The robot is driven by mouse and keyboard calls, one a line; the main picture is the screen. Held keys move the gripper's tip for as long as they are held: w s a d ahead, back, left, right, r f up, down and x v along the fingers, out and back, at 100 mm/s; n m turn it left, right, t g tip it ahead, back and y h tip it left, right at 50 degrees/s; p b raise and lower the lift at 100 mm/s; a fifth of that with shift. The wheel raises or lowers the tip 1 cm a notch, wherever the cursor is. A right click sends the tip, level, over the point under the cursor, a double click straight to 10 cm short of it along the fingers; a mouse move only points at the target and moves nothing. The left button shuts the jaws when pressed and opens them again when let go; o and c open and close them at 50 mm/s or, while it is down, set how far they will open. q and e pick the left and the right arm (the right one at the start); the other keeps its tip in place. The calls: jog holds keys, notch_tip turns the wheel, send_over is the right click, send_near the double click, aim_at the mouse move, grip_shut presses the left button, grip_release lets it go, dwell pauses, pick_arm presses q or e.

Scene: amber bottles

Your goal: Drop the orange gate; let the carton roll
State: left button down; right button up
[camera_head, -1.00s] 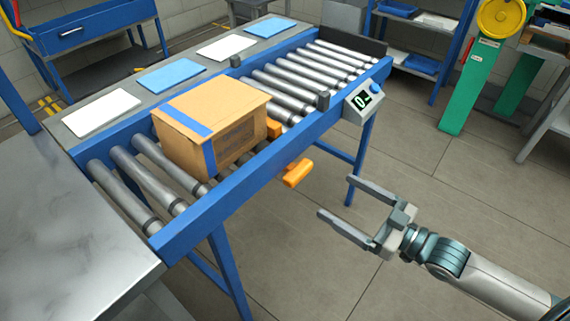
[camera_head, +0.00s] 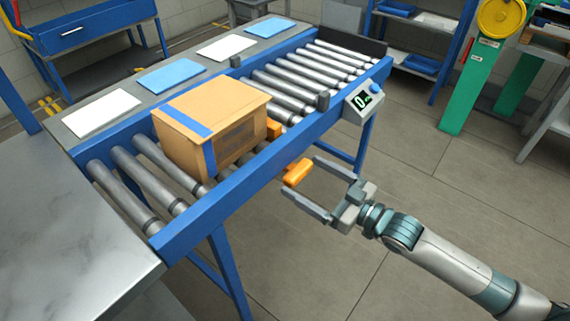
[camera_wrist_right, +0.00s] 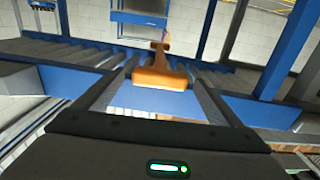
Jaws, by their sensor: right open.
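The cardboard carton (camera_head: 215,120) with blue tape sits on the rollers of the blue-framed conveyor. An orange gate piece (camera_head: 273,129) stands at its right side, partly hidden by the carton. The gate's orange handle (camera_head: 298,172) sticks out past the conveyor's near rail. My right gripper (camera_head: 302,189) is open, its two fingers on either side of the handle's end. In the right wrist view the orange handle (camera_wrist_right: 160,76) lies between the open fingers, with no clear contact. My left gripper is not in view.
A small display box (camera_head: 363,101) is fixed to the near rail. The rollers (camera_head: 292,85) beyond the gate are bare up to a dark end stop (camera_head: 345,41). A metal table (camera_head: 60,225) adjoins the near-left end. Open floor lies at right.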

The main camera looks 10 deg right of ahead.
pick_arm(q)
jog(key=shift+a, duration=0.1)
pick_arm(e)
jog(key=x, duration=0.7)
jog(key=shift+w+a, duration=0.15)
jog(key=shift+w, duration=0.05)
